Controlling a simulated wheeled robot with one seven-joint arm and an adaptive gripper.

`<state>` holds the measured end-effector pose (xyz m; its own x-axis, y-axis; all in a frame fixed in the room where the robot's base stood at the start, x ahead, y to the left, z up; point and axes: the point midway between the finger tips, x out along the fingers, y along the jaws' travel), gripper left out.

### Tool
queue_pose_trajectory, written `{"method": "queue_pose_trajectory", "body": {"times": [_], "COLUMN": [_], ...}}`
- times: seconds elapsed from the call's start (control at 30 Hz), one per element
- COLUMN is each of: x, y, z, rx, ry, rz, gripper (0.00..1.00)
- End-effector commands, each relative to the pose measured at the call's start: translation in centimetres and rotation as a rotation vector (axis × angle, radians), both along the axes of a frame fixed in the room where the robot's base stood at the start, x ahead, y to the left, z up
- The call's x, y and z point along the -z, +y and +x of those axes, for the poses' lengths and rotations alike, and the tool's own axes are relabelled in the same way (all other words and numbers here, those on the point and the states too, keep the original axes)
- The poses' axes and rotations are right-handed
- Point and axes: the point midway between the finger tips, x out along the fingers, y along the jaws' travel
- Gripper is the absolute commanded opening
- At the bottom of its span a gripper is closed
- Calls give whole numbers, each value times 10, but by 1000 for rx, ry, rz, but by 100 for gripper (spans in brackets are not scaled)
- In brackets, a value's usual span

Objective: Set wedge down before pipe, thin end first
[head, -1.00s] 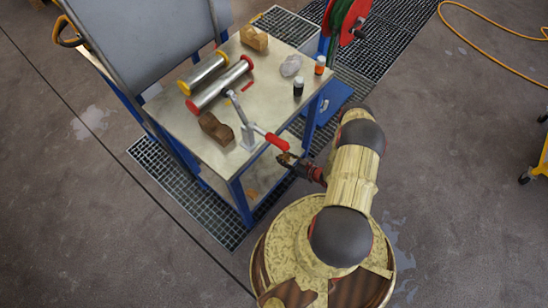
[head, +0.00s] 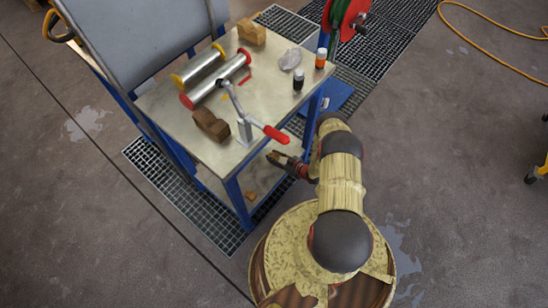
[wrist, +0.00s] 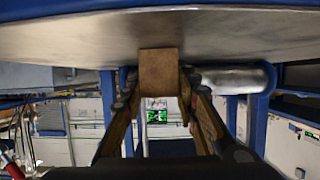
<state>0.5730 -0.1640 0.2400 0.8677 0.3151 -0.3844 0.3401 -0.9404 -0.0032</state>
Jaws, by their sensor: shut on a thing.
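My gripper (head: 277,157) is beside the near right side of the metal workbench (head: 172,106), below the red lever handle. In the wrist view my gripper (wrist: 159,82) has its two fingers closed on a small brown wedge (wrist: 158,66), seen end-on, so its thin end cannot be told. A grey metal pipe (wrist: 236,79) lies crosswise beyond the wedge, just right of it, along a broad metal surface (wrist: 80,35). The wedge and pipe look apart. In the head view, a red-capped pipe (head: 216,82) and a yellow-capped pipe (head: 199,68) lie on the bench top.
A red-handled lever clamp (head: 255,127) stands at the bench's near edge, above my gripper. Brown wooden blocks stand at the front (head: 211,125) and back (head: 251,32) of the top. Bottles stand on the right. Blue posts (wrist: 107,105) flank the space in the wrist view.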

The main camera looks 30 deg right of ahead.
Motion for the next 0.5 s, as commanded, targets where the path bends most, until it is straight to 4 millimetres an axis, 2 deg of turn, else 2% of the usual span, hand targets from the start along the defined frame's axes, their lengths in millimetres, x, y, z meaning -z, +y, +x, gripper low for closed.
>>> {"method": "queue_pose_trajectory", "body": {"times": [0.27, 0.3, 0.5], "x": [0, 1, 0], "y": [-1, -1, -1], "z": [0, 0, 0], "rx": [1, 1, 0], "ry": [-1, 0, 0], "rz": [-1, -1, -1], "gripper": [4, 30, 41]}}
